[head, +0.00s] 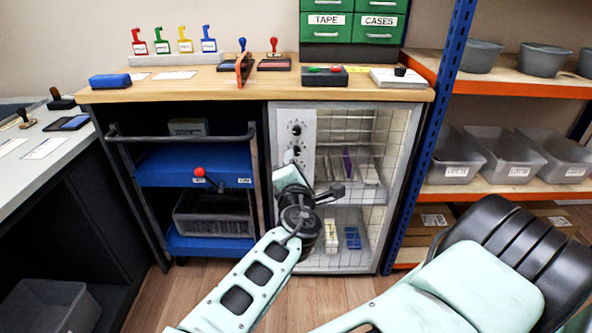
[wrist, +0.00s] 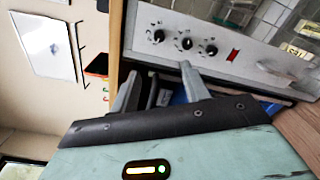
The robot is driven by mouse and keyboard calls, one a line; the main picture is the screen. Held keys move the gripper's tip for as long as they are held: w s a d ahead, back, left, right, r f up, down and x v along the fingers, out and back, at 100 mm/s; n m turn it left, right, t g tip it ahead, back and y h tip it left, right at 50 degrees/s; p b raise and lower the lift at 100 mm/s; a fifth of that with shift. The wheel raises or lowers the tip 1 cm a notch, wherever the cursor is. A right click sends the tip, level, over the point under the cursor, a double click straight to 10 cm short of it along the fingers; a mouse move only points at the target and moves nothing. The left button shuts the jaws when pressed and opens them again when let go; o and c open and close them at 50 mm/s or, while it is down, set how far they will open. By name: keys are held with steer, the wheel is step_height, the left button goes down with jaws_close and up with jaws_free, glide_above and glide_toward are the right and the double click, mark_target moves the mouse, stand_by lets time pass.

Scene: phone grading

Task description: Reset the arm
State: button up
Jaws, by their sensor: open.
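My arm reaches up from the bottom of the head view toward the cabinet (head: 384,235) under the wooden counter. My gripper, in the wrist view (wrist: 158,82), is open with two grey fingers apart and nothing seen between them. The fingers point toward the cabinet's pale control panel (wrist: 215,42), which has several black knobs and a red switch. In the head view this panel (head: 308,128) stands just above my wrist, and my fingertips are hard to make out. I cannot tell whether they touch anything.
A blue-shelved cart (head: 165,168) with a red-knobbed lever stands left of my wrist. The wooden counter (head: 200,92) above holds colored stamps and ink pads. A blue-posted rack (head: 425,140) with grey bins stands right. A grey side table (head: 60,150) is at left. Open floor lies below.

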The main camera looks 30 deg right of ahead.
steer(key=shift+s+a, duration=0.25)
steer(key=shift+s, duration=0.15)
stand_by(0.3)
